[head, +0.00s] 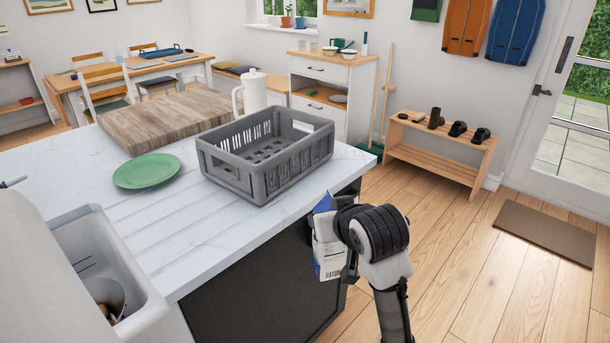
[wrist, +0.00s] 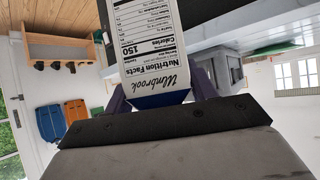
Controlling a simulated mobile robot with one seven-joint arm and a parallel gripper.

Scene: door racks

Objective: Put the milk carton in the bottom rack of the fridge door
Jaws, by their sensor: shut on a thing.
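The milk carton (head: 327,249) is white and blue and hangs in my gripper beside the near right corner of the counter, above the floor. In the wrist view the carton (wrist: 152,45) shows its printed nutrition label upside down. My gripper (wrist: 155,105) is shut on the carton near its blue end. In the head view my gripper (head: 338,225) is partly hidden behind my own wrist. The fridge door and its bottom rack are not in view.
The white counter (head: 215,245) holds a grey crate (head: 265,165), a green plate (head: 147,171), a wooden board (head: 165,118) and a white jug (head: 253,92). A sink (head: 110,245) is at the left. Wooden floor (head: 470,260) is open at the right, with a doormat (head: 545,233) and a low bench (head: 435,150).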

